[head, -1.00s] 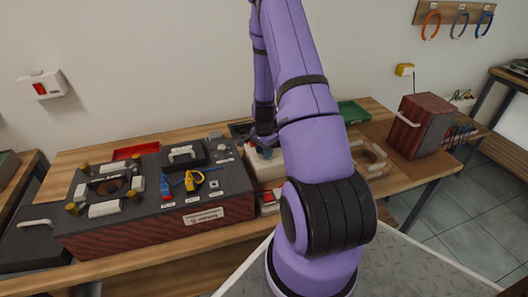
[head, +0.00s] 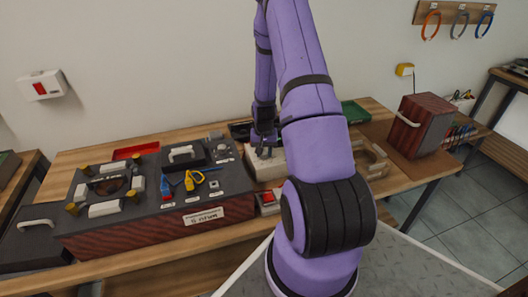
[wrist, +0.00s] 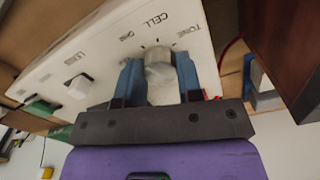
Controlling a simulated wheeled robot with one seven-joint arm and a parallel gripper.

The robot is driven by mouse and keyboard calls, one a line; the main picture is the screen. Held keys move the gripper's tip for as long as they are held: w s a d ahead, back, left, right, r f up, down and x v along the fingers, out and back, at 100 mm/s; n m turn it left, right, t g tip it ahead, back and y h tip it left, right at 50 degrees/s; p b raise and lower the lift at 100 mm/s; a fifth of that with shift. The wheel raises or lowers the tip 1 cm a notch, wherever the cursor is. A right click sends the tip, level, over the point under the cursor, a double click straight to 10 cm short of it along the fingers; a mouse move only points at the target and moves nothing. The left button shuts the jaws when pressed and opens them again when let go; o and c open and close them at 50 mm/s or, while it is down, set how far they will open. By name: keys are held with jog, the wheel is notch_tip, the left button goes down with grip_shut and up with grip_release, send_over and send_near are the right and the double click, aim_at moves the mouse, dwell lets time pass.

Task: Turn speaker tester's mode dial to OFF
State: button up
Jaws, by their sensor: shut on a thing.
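The speaker tester is a white box; its pale panel (wrist: 110,52) fills the upper left of the wrist view, with printed labels including CELL, OHM and TONE. In the head view the tester (head: 262,171) stands on the bench, partly hidden by my arm. The mode dial (wrist: 160,80) is a grey-white round knob below the CELL label. My gripper (wrist: 159,68) has its two blue fingers on either side of the dial, shut on it. In the head view my gripper (head: 265,150) is down at the tester's top. The dial's pointer and an OFF label cannot be made out.
A second white knob (wrist: 80,86) sits on the same panel. A large dark speaker test box (head: 150,222) with tools on top stands left of the tester. A small red-button box (head: 268,201) is in front. A dark red cabinet (head: 422,125) stands at right.

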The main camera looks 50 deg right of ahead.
aim_at(264, 152)
jog(key=n, duration=0.4)
jog(key=shift+n, duration=1.8)
jog(key=o, duration=0.9)
notch_tip(264, 152, up, 9)
jog(key=shift+r, duration=0.95)
